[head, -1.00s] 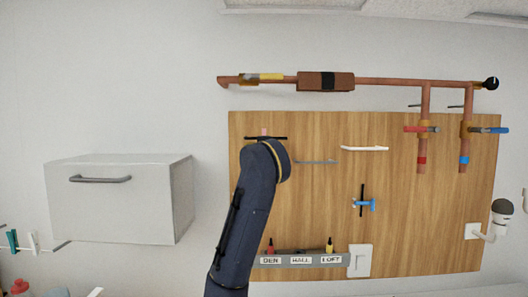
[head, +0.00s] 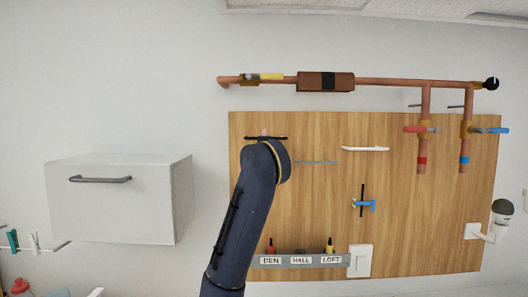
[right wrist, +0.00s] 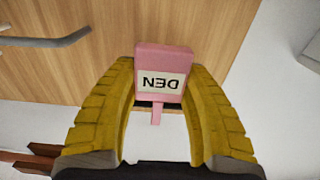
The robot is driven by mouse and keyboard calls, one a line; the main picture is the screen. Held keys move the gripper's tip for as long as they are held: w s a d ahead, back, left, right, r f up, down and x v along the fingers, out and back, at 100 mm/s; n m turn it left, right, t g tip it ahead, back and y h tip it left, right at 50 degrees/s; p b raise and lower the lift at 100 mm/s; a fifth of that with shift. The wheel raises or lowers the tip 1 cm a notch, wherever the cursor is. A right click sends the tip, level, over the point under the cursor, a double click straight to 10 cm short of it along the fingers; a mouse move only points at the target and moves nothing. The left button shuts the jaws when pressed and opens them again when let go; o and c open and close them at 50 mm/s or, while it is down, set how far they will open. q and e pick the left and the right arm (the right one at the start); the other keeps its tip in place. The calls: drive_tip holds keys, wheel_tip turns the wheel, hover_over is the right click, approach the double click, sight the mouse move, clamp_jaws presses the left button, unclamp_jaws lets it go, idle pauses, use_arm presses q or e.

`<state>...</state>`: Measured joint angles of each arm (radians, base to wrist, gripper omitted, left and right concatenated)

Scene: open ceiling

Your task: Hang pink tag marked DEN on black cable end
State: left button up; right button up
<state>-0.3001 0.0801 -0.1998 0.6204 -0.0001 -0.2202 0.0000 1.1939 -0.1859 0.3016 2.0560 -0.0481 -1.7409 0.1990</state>
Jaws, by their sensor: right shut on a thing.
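The pink tag (right wrist: 165,58) with a white DEN label is in the right wrist view, its lettering upside down. My right gripper (right wrist: 160,92) is shut on it, a yellow finger on each side, and a narrow pink stem shows below the label. In the head view my dark arm covers most of the gripper; a small pink patch (head: 264,131) shows just above it, before the board's upper left. A grey rail (head: 345,260) has DEN, HALL and LOFT labels, with a red-tipped piece (head: 270,246) and a yellow-tipped piece (head: 330,246). I cannot tell which thing is the black cable end.
The wooden board (head: 420,225) carries a white bar (head: 365,148) and a black upright piece with a blue fitting (head: 363,204). Copper pipes (head: 390,82) run along its top and down its right. A white cabinet (head: 125,210) stands left, with open wall between.

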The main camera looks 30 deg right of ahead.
drive_tip(key=shift+f, duration=0.75)
idle(0.5)
drive_tip(key=o, duration=1.2)
drive_tip(key=shift+c, duration=0.2)
